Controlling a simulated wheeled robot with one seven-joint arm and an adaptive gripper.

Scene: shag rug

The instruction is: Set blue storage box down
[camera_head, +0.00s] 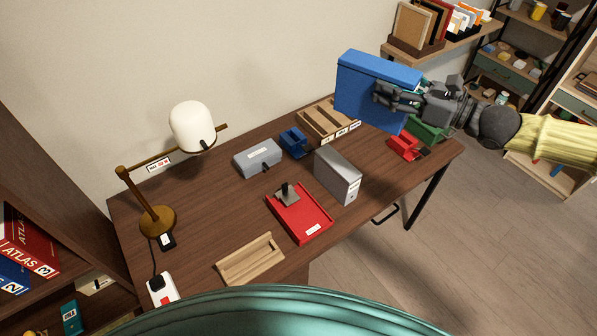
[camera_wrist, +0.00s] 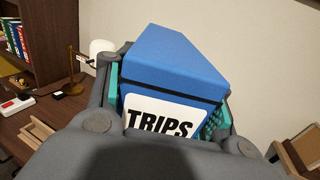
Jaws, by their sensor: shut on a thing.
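The blue storage box (camera_head: 360,85) is in my gripper (camera_head: 398,97) at the right end of the desk in the head view. It hangs tilted over the desk's back right part, and I cannot tell whether its lower edge touches anything. In the wrist view the blue storage box (camera_wrist: 175,65) fills the middle, between the two teal-padded fingers of my gripper (camera_wrist: 165,95). A white label reading "TRIPS" faces the wrist camera. The brown desk (camera_head: 215,210) lies below. The box hides part of the desk's far right corner.
A wooden tray (camera_head: 318,118), a green item (camera_head: 427,130) and a red item (camera_head: 405,148) are close to the box. A grey box (camera_head: 338,175), red tray (camera_head: 300,213), grey case (camera_head: 257,157), small blue item (camera_head: 293,142) and lamp (camera_head: 192,127) stand on the desk. Bare desk shows between them.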

